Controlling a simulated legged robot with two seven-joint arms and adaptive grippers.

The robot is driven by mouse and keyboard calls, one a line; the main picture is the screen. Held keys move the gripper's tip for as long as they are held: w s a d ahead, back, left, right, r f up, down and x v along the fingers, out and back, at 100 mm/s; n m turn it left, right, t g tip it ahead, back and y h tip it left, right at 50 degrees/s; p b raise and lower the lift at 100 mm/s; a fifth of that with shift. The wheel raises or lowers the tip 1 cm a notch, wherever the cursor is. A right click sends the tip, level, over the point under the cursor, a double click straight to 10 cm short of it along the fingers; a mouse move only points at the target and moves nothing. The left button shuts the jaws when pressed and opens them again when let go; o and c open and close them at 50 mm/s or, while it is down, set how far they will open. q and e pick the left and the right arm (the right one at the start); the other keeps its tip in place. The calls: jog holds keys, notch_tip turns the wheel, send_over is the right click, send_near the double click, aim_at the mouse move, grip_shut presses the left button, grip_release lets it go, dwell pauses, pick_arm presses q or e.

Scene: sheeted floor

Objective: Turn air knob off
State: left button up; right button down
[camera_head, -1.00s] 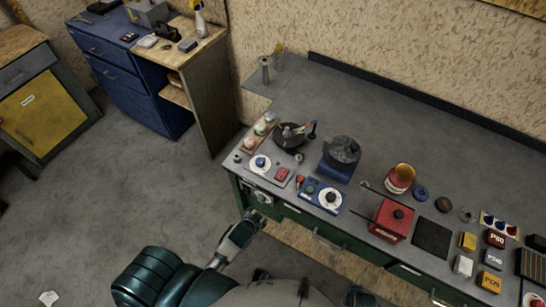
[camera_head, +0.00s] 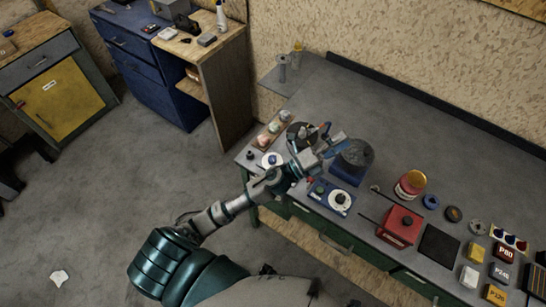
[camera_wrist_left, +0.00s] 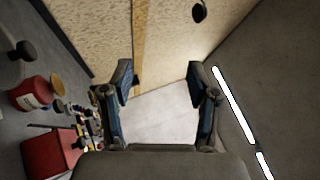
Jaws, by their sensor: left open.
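I cannot tell for certain which control is the air knob. A blue panel (camera_head: 319,195) at the bench's front edge carries a white round dial (camera_head: 340,199) with a dark centre and a green button. A second white round dial (camera_head: 266,160) with a blue centre sits further left, partly behind my arm. My left gripper (camera_head: 330,139) is above the bench, beyond the blue panel and between a black pan and a dark rounded object on a blue base. In the left wrist view, the left gripper (camera_wrist_left: 163,88) is open and empty. My right gripper is not in view.
The dark rounded object (camera_head: 353,156) stands right beside the left gripper. The black pan (camera_head: 298,134) is on its left. A red box (camera_head: 399,228), a red can (camera_head: 410,186) and several small blocks stand further right. The back of the bench (camera_head: 420,135) is clear.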

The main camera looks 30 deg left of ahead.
pick_arm(q)
jog(key=s+d+r+m+g+h, duration=0.2)
jog(key=d+m+g+h, duration=0.25)
jog(key=m+g, duration=0.4)
jog(key=m+g+y, duration=1)
jog(key=m+y, duration=0.8)
jog(key=y, duration=0.1)
send_near(272, 158)
notch_tip(272, 158, down, 9)
jog(key=shift+s+f+p, duration=0.15)
jog(key=shift+f+p, duration=0.1)
jog(key=shift+p, duration=0.5)
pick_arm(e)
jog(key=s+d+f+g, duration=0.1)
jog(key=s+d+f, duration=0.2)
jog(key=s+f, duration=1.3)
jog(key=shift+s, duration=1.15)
pick_arm(q)
grip_shut()
